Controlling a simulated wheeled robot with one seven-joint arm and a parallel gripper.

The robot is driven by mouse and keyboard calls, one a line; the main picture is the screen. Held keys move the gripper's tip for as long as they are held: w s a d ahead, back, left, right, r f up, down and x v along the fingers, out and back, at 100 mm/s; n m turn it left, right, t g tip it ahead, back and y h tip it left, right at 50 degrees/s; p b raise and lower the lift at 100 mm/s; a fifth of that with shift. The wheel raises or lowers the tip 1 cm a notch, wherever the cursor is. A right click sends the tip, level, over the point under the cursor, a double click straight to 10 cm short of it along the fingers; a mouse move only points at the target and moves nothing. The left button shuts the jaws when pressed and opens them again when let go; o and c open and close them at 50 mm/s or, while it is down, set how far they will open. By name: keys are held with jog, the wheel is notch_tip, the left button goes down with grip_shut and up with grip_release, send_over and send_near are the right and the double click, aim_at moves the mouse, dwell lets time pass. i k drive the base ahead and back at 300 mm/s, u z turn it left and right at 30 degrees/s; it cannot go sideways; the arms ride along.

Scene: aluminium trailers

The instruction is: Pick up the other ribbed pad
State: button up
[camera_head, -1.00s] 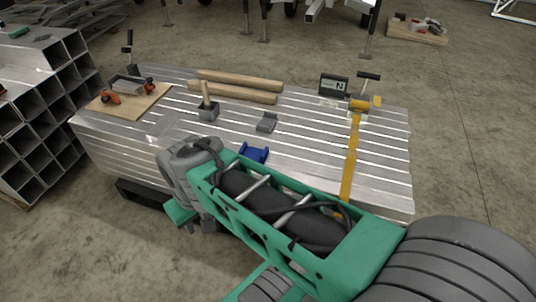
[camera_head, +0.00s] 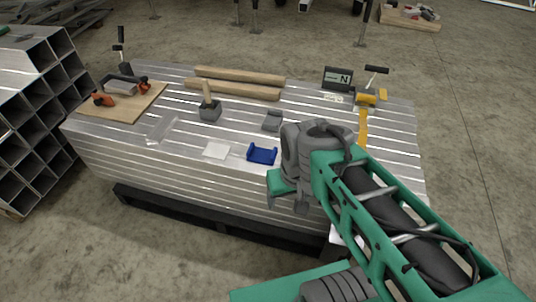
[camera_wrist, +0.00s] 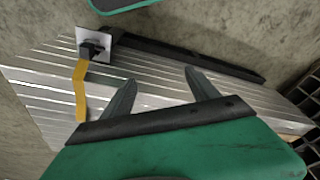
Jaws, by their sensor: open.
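No pad with clear ribs can be made out. A small grey piece (camera_head: 272,121) lies on the slatted metal stack in the head view; its surface is too small to read. In the wrist view a dark block (camera_wrist: 92,49) sits on a pale square plate (camera_wrist: 107,33) by the stack's edge, at the upper left; I cannot tell whether it is ribbed. My gripper (camera_wrist: 160,75) is open and empty, its two dark fingers apart over the stack. In the head view my arm hides the stack's near right part.
The metal stack (camera_head: 135,150) carries a blue bracket (camera_head: 262,155), a white card (camera_head: 216,151), a grey block with a wooden handle (camera_head: 210,110), timber bars (camera_head: 235,87), a yellow strap (camera_head: 362,128) and a display box (camera_head: 338,79). Square tubes (camera_head: 30,85) stand at left.

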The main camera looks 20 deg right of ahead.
aim_at(260, 155)
jog(key=u, duration=0.4)
jog(key=k, duration=0.55)
jog(key=u, duration=1.1)
jog(key=i, duration=0.8)
jog(key=u, duration=0.2)
